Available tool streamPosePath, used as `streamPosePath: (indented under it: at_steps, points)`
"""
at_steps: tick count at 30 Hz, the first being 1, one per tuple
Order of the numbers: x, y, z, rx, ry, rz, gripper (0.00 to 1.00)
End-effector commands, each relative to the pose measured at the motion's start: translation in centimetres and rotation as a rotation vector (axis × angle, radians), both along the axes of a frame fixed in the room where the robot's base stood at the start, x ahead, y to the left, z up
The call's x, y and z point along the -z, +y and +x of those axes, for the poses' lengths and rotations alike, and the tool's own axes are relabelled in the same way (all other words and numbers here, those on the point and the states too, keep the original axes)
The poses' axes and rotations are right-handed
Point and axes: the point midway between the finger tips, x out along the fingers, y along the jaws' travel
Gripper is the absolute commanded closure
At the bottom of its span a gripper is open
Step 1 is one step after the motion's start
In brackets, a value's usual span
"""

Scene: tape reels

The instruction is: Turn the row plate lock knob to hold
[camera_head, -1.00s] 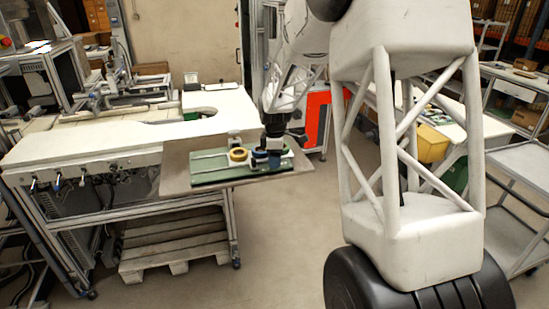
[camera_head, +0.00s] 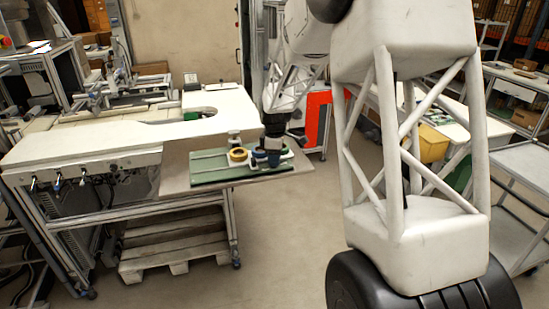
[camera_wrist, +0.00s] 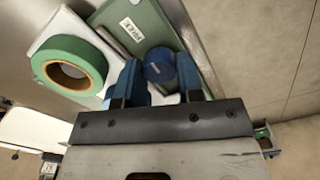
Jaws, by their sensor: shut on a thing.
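The lock knob (camera_wrist: 159,66) is a round blue knob with a pale mark on its top, in the upper middle of the wrist view. My gripper (camera_wrist: 157,78) has its two blue fingers on either side of the knob and is shut on it. In the head view my gripper (camera_head: 273,152) is over the right part of the green plate (camera_head: 206,176), and the knob cannot be made out clearly there. A green tape reel (camera_wrist: 92,69) with a tan core lies left of the fingers in the wrist view.
A yellow reel (camera_head: 238,156) stands on the plate, left of my gripper. The plate lies on a brown board (camera_head: 176,177) at the end of a white bench (camera_head: 85,143). A wooden pallet (camera_head: 175,238) is below. Open floor lies in front.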

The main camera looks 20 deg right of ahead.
Motion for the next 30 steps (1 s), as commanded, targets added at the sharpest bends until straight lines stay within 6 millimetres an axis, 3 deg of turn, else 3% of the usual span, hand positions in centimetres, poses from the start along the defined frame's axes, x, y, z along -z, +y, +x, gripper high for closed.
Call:
streamPosePath:
  at_steps: [30]
  points:
    - [-0.08, 0.02, 0.05, 0.913, -0.001, 0.001, 0.9]
